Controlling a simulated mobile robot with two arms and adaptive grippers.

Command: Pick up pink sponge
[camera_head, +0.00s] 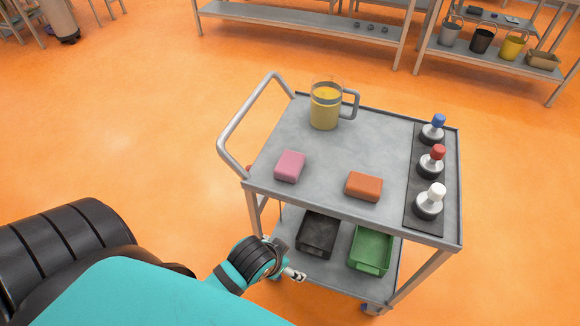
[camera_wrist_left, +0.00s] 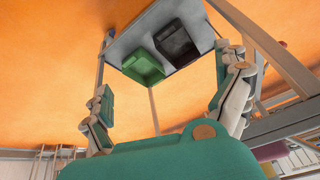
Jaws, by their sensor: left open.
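The pink sponge (camera_head: 290,166) lies flat on the left part of the cart's grey top (camera_head: 330,152), near the front left corner. Nothing covers it in the head view. My left gripper (camera_head: 294,274) is below the sponge in the head view, in front of the cart's left leg and lower shelf, apart from the sponge. In the left wrist view my left gripper (camera_wrist_left: 172,85) has its fingers spread wide with nothing between them. My right gripper is not in view.
An orange sponge (camera_head: 364,186), a jug of yellow liquid (camera_head: 325,106) and bottles on a dark mat (camera_head: 411,215) stand on the top. A curved handle (camera_head: 232,140) rises at its left. Black (camera_head: 317,234) and green (camera_head: 371,250) bins sit on the lower shelf.

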